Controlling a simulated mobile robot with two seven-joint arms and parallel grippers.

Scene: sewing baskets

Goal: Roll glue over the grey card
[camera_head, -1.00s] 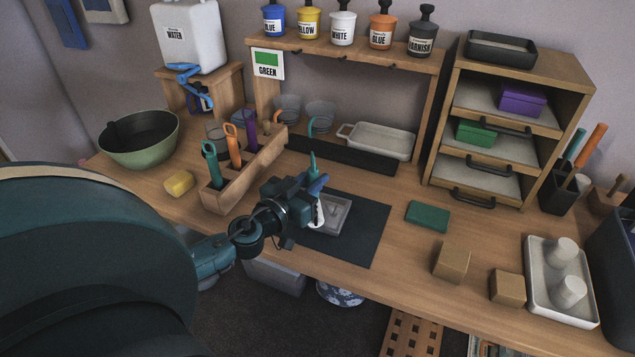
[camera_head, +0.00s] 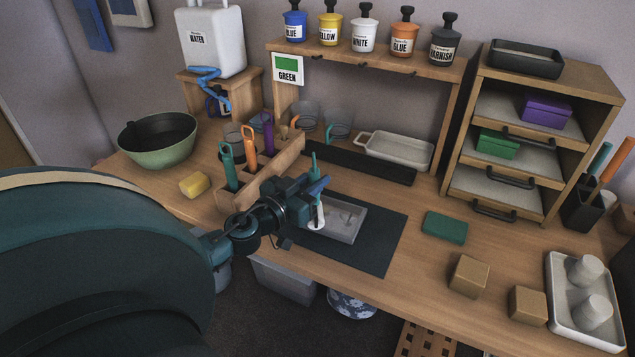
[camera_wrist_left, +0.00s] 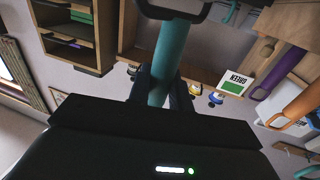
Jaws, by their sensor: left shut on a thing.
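My left gripper (camera_head: 312,191) is shut on a tool with a teal handle (camera_head: 314,163) and a white lower end (camera_head: 317,214). The handle also shows between the fingers in the left wrist view (camera_wrist_left: 168,55). The tool is roughly upright over the left side of a shallow grey piece (camera_head: 350,232), which looks like a tray or framed card with small pale marks. This lies on a dark mat (camera_head: 385,245). I cannot tell whether the tool touches it. An orange-topped GLUE jar (camera_head: 402,42) stands on the upper shelf. My right gripper is not in view.
A wooden rack (camera_head: 285,160) with several upright tools stands just behind my gripper. A yellow sponge (camera_head: 195,184) and green bowl (camera_head: 160,150) are at left. A green block (camera_head: 445,227), tan blocks (camera_head: 468,275) and a white tray (camera_head: 560,305) are at right.

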